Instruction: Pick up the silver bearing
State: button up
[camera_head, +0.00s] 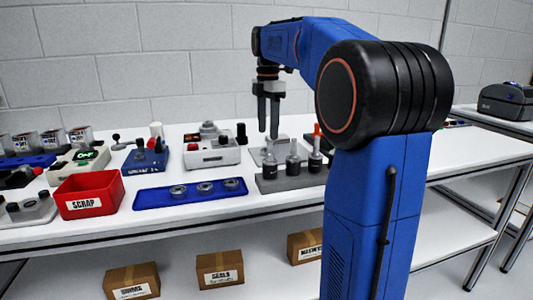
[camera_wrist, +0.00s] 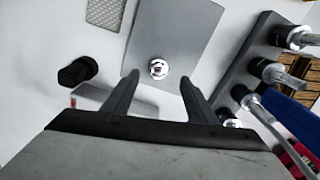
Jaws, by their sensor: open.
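My gripper (camera_head: 268,133) points down over the back middle of the white table, its fingers apart. In the wrist view the fingers (camera_wrist: 159,80) are open and empty. A shiny silver round piece, possibly the silver bearing (camera_wrist: 157,68), shows between and just beyond the fingertips, on a grey plate (camera_wrist: 178,25). Ring-shaped bearings (camera_head: 205,187) also lie in a row on a blue tray (camera_head: 168,204) at the front.
A black knob (camera_wrist: 76,72) stands to the plate's left. A red SCRAP bin (camera_head: 88,193) and a light grey device (camera_head: 212,152) are left of my gripper.

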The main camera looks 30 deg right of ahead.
jog(key=shift+w+a+f, duration=0.1)
jog(key=shift+f, duration=1.5)
jog(key=shift+w+a+f, duration=0.1)
jog(key=shift+f, duration=1.45)
jog(key=c, duration=1.2)
jog(key=shift+r, duration=0.15)
